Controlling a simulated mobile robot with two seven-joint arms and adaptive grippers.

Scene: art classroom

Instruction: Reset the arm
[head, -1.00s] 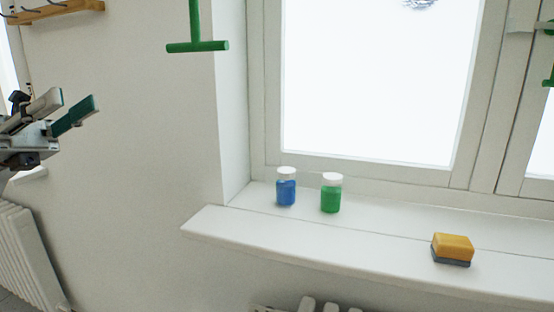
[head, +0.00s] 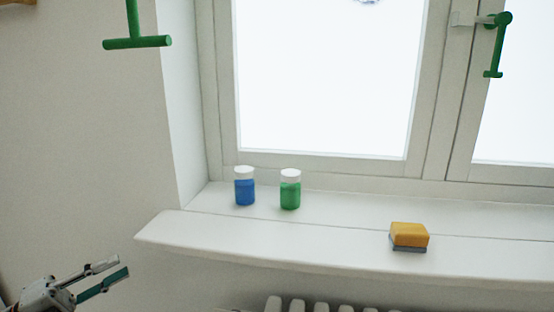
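My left gripper (head: 122,269) shows at the lower left of the head view, below and to the left of the window sill's left end. Its two fingers are apart with nothing between them. It touches nothing that I can see. My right gripper is not in the head view.
A white window sill (head: 330,256) holds a blue paint jar (head: 245,190), a green paint jar (head: 290,194) and a yellow sponge (head: 409,235). A radiator (head: 315,305) stands below it. A green T-shaped bar (head: 137,42) hangs at the upper left. The wall beside the window is bare.

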